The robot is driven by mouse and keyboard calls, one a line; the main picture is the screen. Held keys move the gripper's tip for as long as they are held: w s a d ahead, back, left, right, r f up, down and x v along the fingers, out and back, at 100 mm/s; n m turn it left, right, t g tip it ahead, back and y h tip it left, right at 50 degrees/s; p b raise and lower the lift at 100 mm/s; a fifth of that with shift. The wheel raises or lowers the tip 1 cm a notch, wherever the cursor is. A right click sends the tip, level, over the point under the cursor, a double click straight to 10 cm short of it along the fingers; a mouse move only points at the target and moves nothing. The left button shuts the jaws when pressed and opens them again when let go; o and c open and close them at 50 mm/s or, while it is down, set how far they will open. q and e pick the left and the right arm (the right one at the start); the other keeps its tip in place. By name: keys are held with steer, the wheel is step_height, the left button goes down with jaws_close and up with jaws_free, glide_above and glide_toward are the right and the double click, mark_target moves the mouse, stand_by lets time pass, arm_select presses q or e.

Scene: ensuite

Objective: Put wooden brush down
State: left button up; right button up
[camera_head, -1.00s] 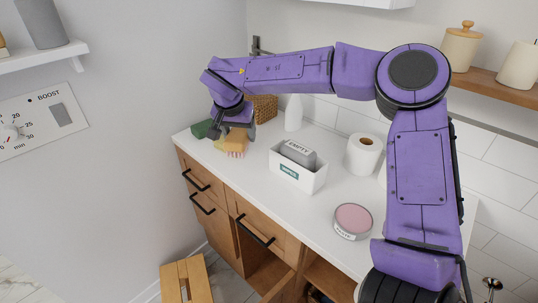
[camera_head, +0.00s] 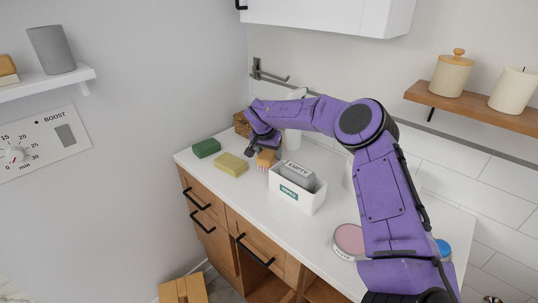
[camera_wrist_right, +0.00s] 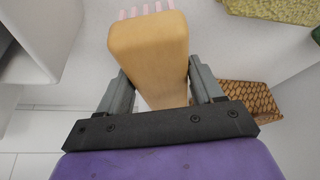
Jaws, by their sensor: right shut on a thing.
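The wooden brush (camera_head: 265,158) has a tan block body and pink bristles. In the head view it is at the counter's far part, between the yellow sponge and the white box. In the right wrist view the brush (camera_wrist_right: 150,50) sits between the two grey fingers of my right gripper (camera_wrist_right: 163,88), which is shut on it. The bristles point away from the palm. I cannot tell whether they touch the white counter (camera_head: 225,187). In the head view my right gripper (camera_head: 262,144) partly hides the brush. My left gripper is not in view.
A yellow sponge (camera_head: 231,164) and a green sponge (camera_head: 206,148) lie left of the brush. A white box (camera_head: 298,198) holding a grey item labelled EMPTY stands right. A wicker basket (camera_head: 241,124) and a white bottle (camera_head: 292,139) stand behind. The counter's front left is clear.

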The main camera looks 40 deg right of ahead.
step_height(320, 180, down, 2)
steer(key=shift+w, duration=0.1)
steer(key=o, duration=0.9)
steer(key=shift+o, duration=0.2)
steer(key=b+v, duration=0.1)
steer(key=v, duration=1.1)
steer(key=shift+r, duration=0.1)
